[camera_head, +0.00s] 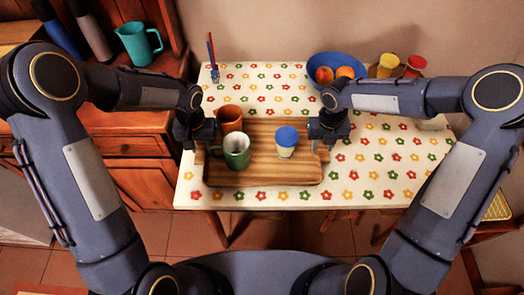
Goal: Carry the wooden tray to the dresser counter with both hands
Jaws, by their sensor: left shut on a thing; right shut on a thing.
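The wooden tray (255,178) lies over the flower-patterned tablecloth near the front edge of the table; I cannot tell whether it touches the cloth. On it stand an orange-brown mug (229,117), a green mug (237,150) and a pale cup with a blue lid (286,143), all upright. My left gripper (201,147) is shut on the tray's left side. My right gripper (322,142) is shut on the tray's right side. The fingertips are partly hidden by the gripper bodies. The dresser counter (120,121) is at the left, with my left arm crossing above it.
A teal pitcher (138,43) and dark bottles stand on the dresser at the back left. A blue bowl (337,65) with orange fruit, a yellow-lidded jar (386,65) and a red-lidded jar (414,66) are at the table's back right. The dresser's front counter looks clear.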

